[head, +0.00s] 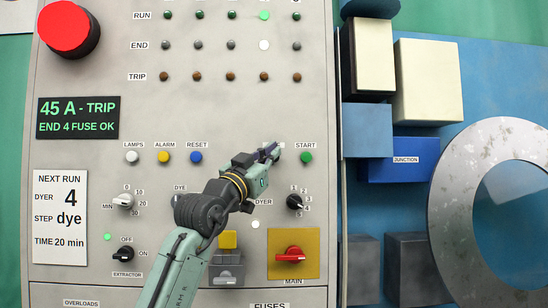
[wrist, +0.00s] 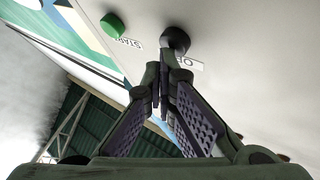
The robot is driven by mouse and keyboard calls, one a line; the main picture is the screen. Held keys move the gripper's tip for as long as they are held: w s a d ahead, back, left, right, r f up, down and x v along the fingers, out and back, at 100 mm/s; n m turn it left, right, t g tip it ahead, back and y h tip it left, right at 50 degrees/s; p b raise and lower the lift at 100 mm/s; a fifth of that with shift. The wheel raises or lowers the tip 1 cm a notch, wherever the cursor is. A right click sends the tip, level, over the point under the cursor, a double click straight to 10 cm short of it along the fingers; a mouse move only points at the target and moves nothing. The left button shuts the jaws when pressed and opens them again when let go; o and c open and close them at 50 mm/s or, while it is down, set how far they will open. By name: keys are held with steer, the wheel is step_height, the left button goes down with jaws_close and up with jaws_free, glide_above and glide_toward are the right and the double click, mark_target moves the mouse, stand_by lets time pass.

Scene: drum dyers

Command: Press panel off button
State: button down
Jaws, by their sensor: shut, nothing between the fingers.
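The off button is a round black knob (wrist: 175,40) in the wrist view, above a white label partly covered by a finger, with only an "O" start readable. In the head view this button is hidden behind my gripper (head: 270,152), left of the green START button (head: 306,158). The START button also shows in the wrist view (wrist: 113,25). My gripper (wrist: 157,75) is shut and empty, its tips just below the black button. I cannot tell whether they touch it.
The grey panel (head: 80,210) carries blue RESET (head: 196,157), yellow ALARM (head: 164,157) and white LAMPS (head: 131,157) buttons. A dyer knob (head: 294,202) and red MAIN switch (head: 289,256) sit below. A large red button (head: 65,27) is at upper left.

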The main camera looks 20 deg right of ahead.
steer(key=shift+w, duration=0.2)
stand_by(0.5)
steer(key=shift+s+a+b, duration=0.15)
steer(key=shift+s+b, duration=0.3)
steer(key=shift+s, duration=0.4)
steer(key=shift+s+a+b, duration=0.25)
steer(key=shift+s+b, duration=0.2)
steer(key=shift+s, duration=0.35)
steer(key=shift+s+a+b, duration=0.2)
steer(key=shift+s+b, duration=0.25)
steer(key=shift+s, duration=0.4)
steer(key=shift+s+a+b, duration=0.25)
steer(key=shift+s+b, duration=0.2)
steer(key=shift+s, duration=0.35)
